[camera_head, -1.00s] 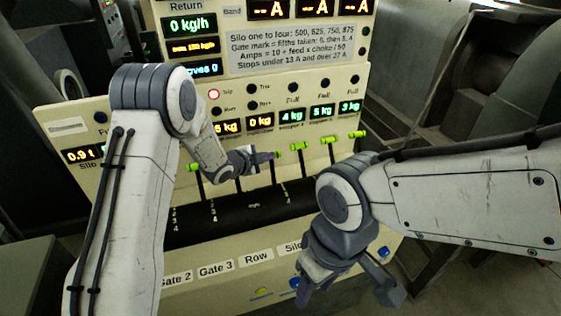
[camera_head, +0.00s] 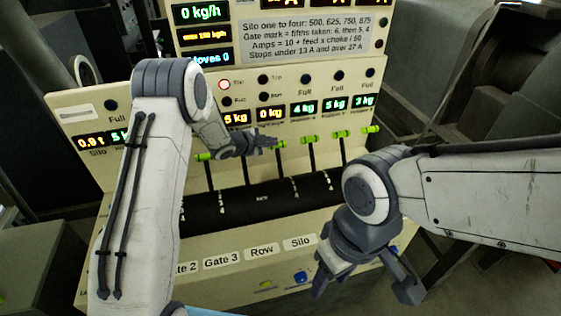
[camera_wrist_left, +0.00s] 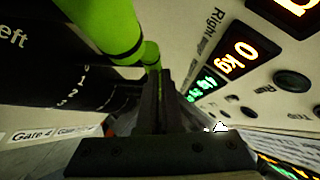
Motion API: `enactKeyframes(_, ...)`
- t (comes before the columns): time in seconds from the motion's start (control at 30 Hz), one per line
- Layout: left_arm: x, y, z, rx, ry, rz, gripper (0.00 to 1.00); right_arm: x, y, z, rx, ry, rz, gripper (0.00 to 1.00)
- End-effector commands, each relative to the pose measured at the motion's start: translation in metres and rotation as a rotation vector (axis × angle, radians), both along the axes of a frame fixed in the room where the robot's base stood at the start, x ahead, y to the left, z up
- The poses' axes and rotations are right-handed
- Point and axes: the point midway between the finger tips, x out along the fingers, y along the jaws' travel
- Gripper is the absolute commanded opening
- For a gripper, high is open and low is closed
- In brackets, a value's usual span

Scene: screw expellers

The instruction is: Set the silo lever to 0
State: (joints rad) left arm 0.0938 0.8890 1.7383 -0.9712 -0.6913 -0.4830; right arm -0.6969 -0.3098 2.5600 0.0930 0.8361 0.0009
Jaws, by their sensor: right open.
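A row of green-tipped levers rises from a black drum on the cream panel. The silo lever (camera_head: 283,160) appears to be the one roughly above the Silo label (camera_head: 299,242); its green tip is partly covered by my left gripper (camera_head: 272,143). The mark it stands at is not readable. My left gripper's fingers look shut together, with the tips beside the green tip; in the left wrist view the fingers (camera_wrist_left: 160,78) stand close beside green handles (camera_wrist_left: 112,28), with nothing visibly between them. My right gripper (camera_head: 365,285) is open and empty, low in front of the panel.
Other levers stand close on both sides, such as one at left (camera_head: 205,157) and one at right (camera_head: 310,140). Lit displays (camera_head: 303,108) sit above them. A blue button (camera_head: 300,278) is on the panel's lower front, near my right gripper.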

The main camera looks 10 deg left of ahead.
Motion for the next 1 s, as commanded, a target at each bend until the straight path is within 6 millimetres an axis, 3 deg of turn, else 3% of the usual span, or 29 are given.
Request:
enactKeyframes(0.27, -0.002, -0.005, 0.005, -0.002, -0.001, -0.005, 0.0, 0.0, 0.0, 0.003, 0.0, 0.0, 0.0, 0.5)
enactKeyframes(0.47, -0.014, -0.02, 0.039, -0.001, -0.004, -0.014, 0.0, 0.0, 0.0, 0.018, 0.0, 0.0, 0.003, 0.5)
enactKeyframes(0.7, -0.048, 0.013, 0.064, 0.001, -0.006, -0.004, 0.0, 0.0, 0.0, -0.006, -0.001, 0.001, 0.0, 0.5)
enactKeyframes(1.0, -0.075, 0.035, 0.091, 0.0, -0.003, -0.005, 0.0, 0.0, 0.0, -0.012, 0.0, 0.0, -0.002, 0.5)
